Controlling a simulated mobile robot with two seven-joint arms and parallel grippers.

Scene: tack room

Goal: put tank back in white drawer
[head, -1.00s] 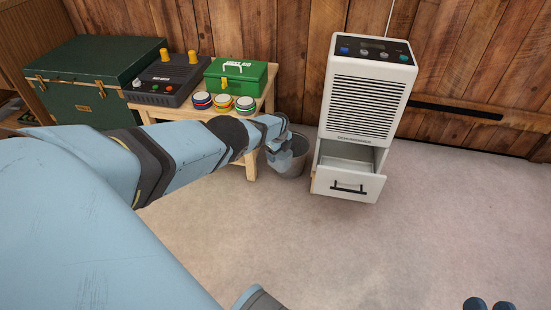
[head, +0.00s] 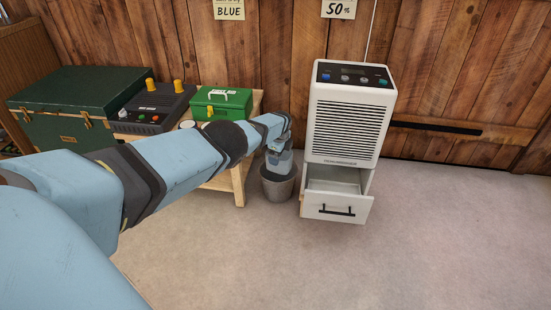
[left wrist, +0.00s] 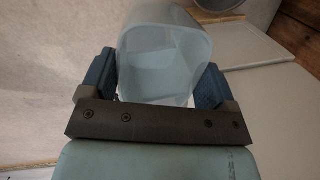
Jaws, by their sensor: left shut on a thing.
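The tank (left wrist: 165,60) is a translucent, pale box-like container with an open top. My left gripper (left wrist: 165,85) is shut on it, one blue finger on each side. In the head view the left gripper (head: 279,150) is low, right above the grey bucket (head: 278,187), left of the dehumidifier; the tank is hard to tell from the gripper there. The white drawer (head: 336,209) with a black handle is pulled open under the white dehumidifier (head: 349,115), and looks empty inside. My right gripper is not in view.
A green trunk (head: 75,100) stands further left. Paper notes hang on the plank wall. The floor in front and to the right is clear.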

